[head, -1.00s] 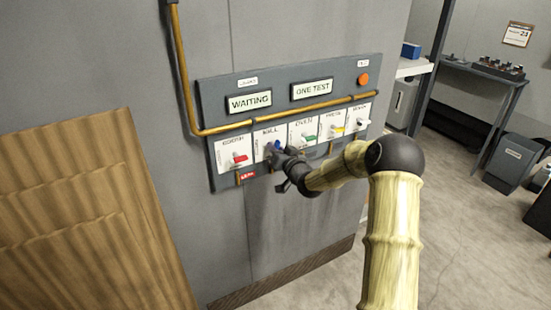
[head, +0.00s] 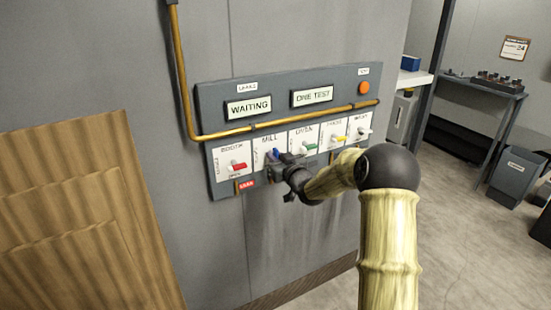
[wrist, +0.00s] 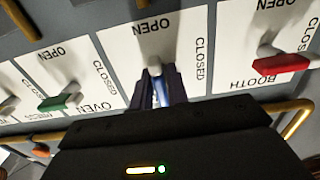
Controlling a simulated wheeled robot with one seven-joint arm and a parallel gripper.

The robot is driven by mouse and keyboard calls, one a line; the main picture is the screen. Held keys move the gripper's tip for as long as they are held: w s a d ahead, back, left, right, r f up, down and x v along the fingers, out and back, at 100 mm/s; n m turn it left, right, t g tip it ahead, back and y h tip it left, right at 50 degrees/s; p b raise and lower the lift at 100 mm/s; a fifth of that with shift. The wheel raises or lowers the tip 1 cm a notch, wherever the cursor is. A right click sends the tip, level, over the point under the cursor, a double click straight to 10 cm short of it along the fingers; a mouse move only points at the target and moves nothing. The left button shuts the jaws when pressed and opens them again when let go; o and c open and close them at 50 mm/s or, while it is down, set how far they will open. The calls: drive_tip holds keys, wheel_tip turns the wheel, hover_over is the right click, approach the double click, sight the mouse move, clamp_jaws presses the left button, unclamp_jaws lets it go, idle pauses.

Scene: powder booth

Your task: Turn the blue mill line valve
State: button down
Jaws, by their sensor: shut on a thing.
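The blue mill line valve handle (head: 272,154) is on the white MILL plate (head: 263,143) of the grey wall panel, second from the left. My gripper (head: 280,157) is at this plate, with its jaws shut on the blue handle. In the wrist view, my gripper's dark fingers (wrist: 159,82) stand either side of the blue handle (wrist: 158,92), and part of it is hidden. That plate is marked OPEN at the top and CLOSED at the right in the wrist view. The handle's exact angle is hard to tell.
The red BOOTH handle (head: 238,166) is to the left and the green OVEN handle (head: 310,147) to the right, both close to my gripper. A yellow handle (head: 341,139) is further right. A brass pipe (head: 290,118) crosses above the plates. Signs read WAITING and ONE TEST.

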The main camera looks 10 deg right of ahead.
drive_tip(key=c, duration=1.5)
unclamp_jaws()
drive_tip(key=shift+f, duration=0.1)
drive_tip(key=shift+s, duration=0.1)
drive_tip(key=b+v, duration=0.1)
drive_tip(key=v, duration=1.6)
drive_tip(key=shift+s, duration=0.1)
